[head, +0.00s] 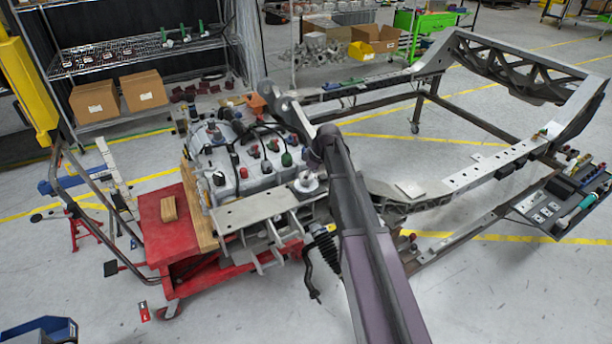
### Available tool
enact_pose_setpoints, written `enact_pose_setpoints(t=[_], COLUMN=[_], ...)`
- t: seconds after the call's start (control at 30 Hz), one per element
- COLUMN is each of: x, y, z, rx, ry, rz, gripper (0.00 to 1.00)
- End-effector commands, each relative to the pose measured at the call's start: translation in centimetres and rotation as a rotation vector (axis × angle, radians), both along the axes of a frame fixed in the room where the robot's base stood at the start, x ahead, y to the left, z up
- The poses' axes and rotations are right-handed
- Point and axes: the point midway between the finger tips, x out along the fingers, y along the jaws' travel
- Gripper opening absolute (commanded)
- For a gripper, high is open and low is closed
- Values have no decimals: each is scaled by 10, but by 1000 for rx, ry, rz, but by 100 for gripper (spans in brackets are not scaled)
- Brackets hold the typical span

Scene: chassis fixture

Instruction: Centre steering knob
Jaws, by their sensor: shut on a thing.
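My arm reaches up from the bottom edge in the head view, and its dark upper end stops over the front of the chassis (470,182). My gripper cannot be made out; the arm or the parts around it hide it. A black ribbed boot with a bent rod (312,290) hangs below the plate, close to my arm's left side.
An engine block (240,172) with several coloured caps rests on a red wheeled cart (160,222) at left. A tool tray (563,207) is at the right. Shelves with cardboard boxes (95,102) stand behind. The lower right floor is clear.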

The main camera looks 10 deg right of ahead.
Motion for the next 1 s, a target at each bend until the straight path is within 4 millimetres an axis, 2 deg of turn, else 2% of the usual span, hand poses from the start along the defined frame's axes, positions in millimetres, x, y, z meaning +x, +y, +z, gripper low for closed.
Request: enact_pose_setpoints(t=[0.27, 1.0], x=[-3, -2], y=[1, 1], z=[0, -1], rx=[0, -2], ry=[2, 2], rz=[-179, -854], gripper=[31, 31])
